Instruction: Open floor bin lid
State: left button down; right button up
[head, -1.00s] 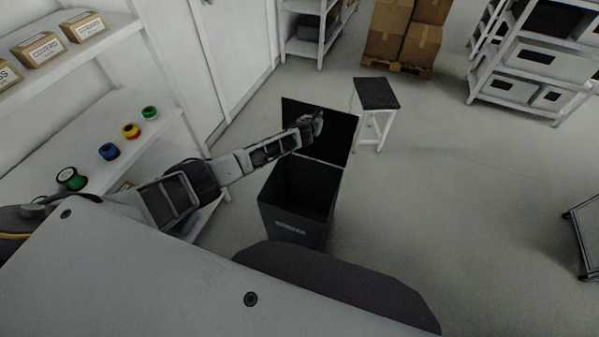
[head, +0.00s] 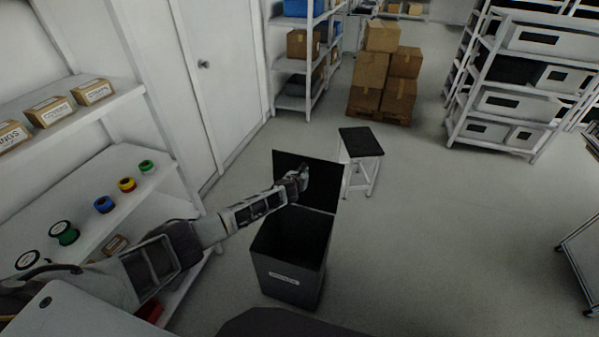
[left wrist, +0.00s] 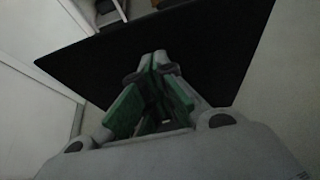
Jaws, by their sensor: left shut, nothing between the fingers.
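A dark floor bin (head: 288,262) with a small label stands on the floor, its top open and its inside dark. Its black lid (head: 322,182) stands raised at the far side of the bin. My left gripper (head: 304,172) is in front of the lid's inner face. In the left wrist view the lid (left wrist: 215,60) fills much of the picture, and my left gripper (left wrist: 158,58) is shut with its fingertips together and nothing between them. I cannot tell whether the fingertips touch the lid. My right gripper is not in view.
A dark-topped stool (head: 361,143) stands just behind and right of the lid. A white shelf (head: 125,185) with coloured spools is at the left, close to my left arm. Stacked cartons (head: 372,72) stand at the back.

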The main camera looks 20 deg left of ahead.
pick_arm(q)
jog(key=s+r+p, duration=0.1)
jog(key=s+r, duration=0.5)
jog(key=r, duration=0.1)
jog(key=shift+a+p, duration=0.15)
jog(key=shift+p, duration=0.25)
dwell(0.6)
jog(key=shift+s, duration=0.1)
jog(key=shift+f, duration=0.1)
dwell(0.3)
